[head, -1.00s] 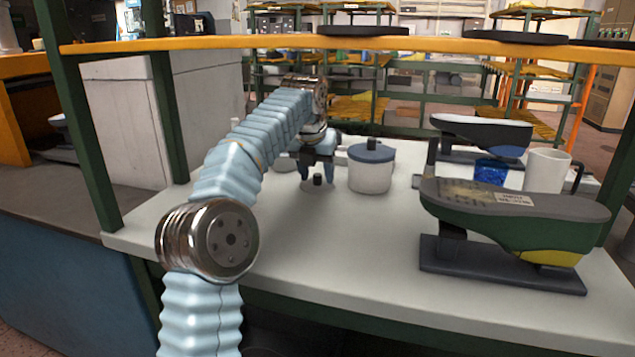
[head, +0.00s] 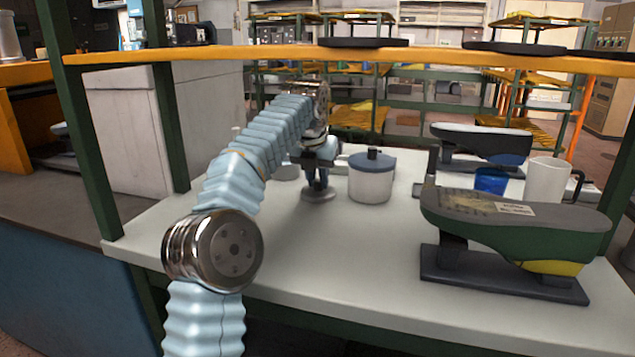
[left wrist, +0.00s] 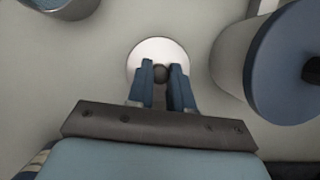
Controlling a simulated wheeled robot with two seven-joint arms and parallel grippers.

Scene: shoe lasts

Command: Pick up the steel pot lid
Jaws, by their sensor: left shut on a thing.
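The steel pot lid (head: 318,196) is a small, pale, round disc lying on the white table, with a dark knob on top. It also shows in the left wrist view (left wrist: 147,51), with its dark knob (left wrist: 161,74) between the fingertips. My left gripper (head: 317,182) points down over the lid. In the left wrist view its blue fingers (left wrist: 161,76) are shut on the knob. The lid looks flat on the table, and I cannot see a gap under it. My right gripper is not in view.
A white pot with a blue-grey lid (head: 371,177) stands close right of my left gripper. Further right are shoe lasts on stands (head: 515,230), a blue cup (head: 490,180) and a white mug (head: 546,180). An orange-edged shelf (head: 280,51) crosses above. The table's front left (head: 330,250) is clear.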

